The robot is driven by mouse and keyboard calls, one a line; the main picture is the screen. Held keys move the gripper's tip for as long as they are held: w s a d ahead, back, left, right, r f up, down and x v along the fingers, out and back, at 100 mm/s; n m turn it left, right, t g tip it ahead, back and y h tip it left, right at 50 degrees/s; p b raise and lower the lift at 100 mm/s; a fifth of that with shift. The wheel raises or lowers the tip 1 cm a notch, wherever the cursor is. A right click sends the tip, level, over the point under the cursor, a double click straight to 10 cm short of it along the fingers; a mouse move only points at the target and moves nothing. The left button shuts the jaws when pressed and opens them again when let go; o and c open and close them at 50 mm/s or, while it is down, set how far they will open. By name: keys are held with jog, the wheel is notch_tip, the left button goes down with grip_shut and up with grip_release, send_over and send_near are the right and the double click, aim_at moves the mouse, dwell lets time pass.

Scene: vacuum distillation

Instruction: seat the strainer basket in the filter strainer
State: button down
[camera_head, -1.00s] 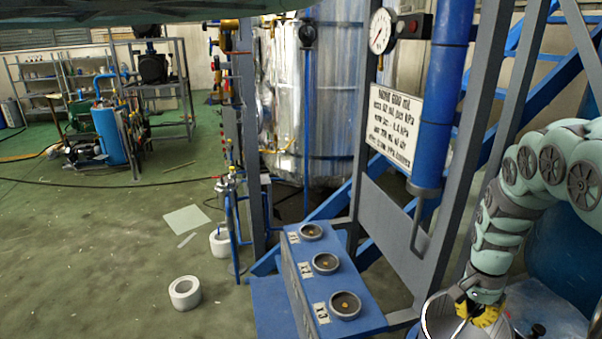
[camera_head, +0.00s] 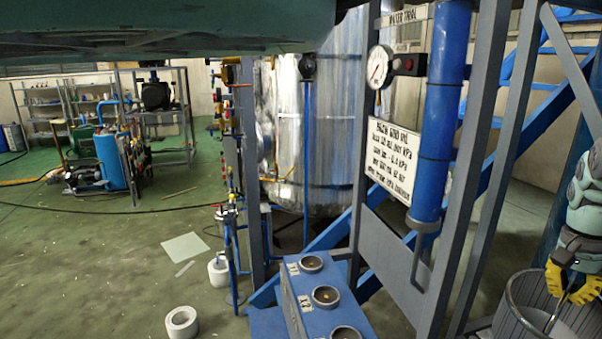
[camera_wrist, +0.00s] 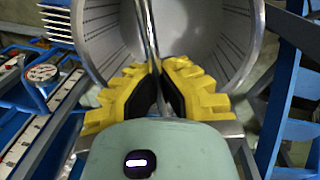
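The strainer basket (camera_head: 512,312) is a grey, open-topped cylinder at the lower right of the head view, cut off by the bottom edge. My gripper (camera_head: 568,292), with yellow fingers, is above its mouth, at a thin metal handle. In the wrist view the yellow fingertips (camera_wrist: 156,72) are closed together on the thin handle rod (camera_wrist: 151,30). The slotted inside of the basket (camera_wrist: 105,25) opens beyond them. The underside of the basket is hidden. I cannot pick out the filter strainer in either view.
A blue stand with round sockets (camera_head: 290,285) is at the bottom centre. Left of the basket are a grey frame post (camera_head: 478,170) and a blue vertical pipe (camera_head: 440,120). A white ring (camera_head: 182,322) lies on the green floor, which is mostly free at left.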

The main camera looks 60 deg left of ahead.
jog(key=w+d+r+b, duration=0.1)
jog(key=d+r+b, duration=0.1)
jog(key=d+r, duration=0.6)
notch_tip(320, 180, up, 29)
jog(key=d+p, duration=0.1)
jog(key=p, duration=2.9)
jog(key=shift+w+d, duration=0.15)
jog(key=shift+d, duration=0.25)
jog(key=shift+f, duration=0.15)
